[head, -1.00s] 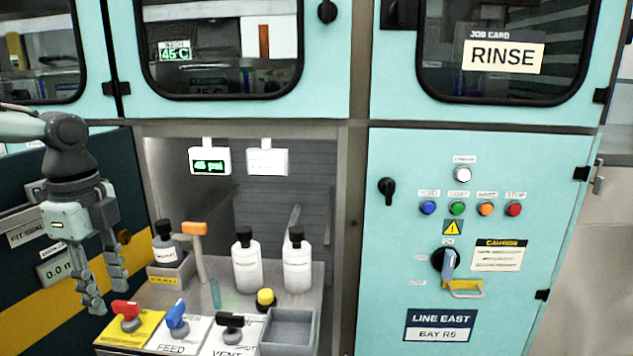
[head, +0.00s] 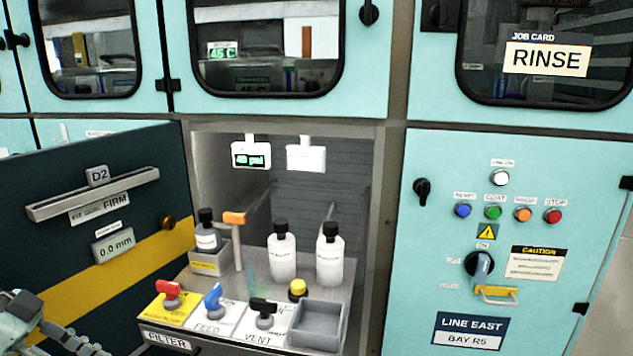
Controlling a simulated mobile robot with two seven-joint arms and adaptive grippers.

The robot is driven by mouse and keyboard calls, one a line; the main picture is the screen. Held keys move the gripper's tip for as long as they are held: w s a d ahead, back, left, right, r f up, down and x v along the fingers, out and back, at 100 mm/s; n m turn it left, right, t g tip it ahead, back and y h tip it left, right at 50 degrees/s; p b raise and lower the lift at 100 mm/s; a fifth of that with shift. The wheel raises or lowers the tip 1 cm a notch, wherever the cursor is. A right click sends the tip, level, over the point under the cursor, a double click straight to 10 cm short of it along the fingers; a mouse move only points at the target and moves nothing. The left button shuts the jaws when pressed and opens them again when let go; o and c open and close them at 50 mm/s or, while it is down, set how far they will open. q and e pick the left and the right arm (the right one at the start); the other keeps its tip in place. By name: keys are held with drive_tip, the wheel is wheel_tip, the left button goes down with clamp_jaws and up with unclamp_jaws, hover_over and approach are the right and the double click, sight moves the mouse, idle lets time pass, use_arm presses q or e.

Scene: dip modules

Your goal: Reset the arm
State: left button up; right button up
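My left gripper (head: 68,338) is at the bottom left corner of the head view, mostly cut off by the frame edge. Its fingers point to the right, in front of the dark door panel, and touch nothing that I can see. Whether it is open or shut does not show clearly. My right gripper is not in view.
A dark open door (head: 95,215) with a handle stands on the left. A button panel (head: 505,250) is right.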

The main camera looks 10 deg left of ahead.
use_arm(q)
drive_tip(key=s+d+f+n+t+h, duration=0.3)
drive_tip(key=s+d+f+n+t, duration=0.15)
drive_tip(key=s+f+n, duration=0.35)
drive_tip(key=s+a+f+g+y, duration=0.1)
drive_tip(key=a+f+g+y, duration=0.15)
drive_tip(key=f, duration=0.75)
drive_tip(key=s+a+f+g+y, duration=0.1)
drive_tip(key=a+f+y, duration=0.15)
drive_tip(key=f, duration=0.65)
drive_tip(key=a+f+y, duration=0.9)
drive_tip(key=f+y, duration=0.2)
drive_tip(key=s+d+f+n+h, duration=0.1)
drive_tip(key=d+f+h, duration=0.1)
drive_tip(key=d, duration=0.9)
drive_tip(key=s+d+f+g+h, duration=0.1)
drive_tip(key=d+f, duration=0.4)
drive_tip(key=d, duration=0.6)
drive_tip(key=shift+s+n+h, duration=0.4)
drive_tip(key=shift+s, duration=0.15)
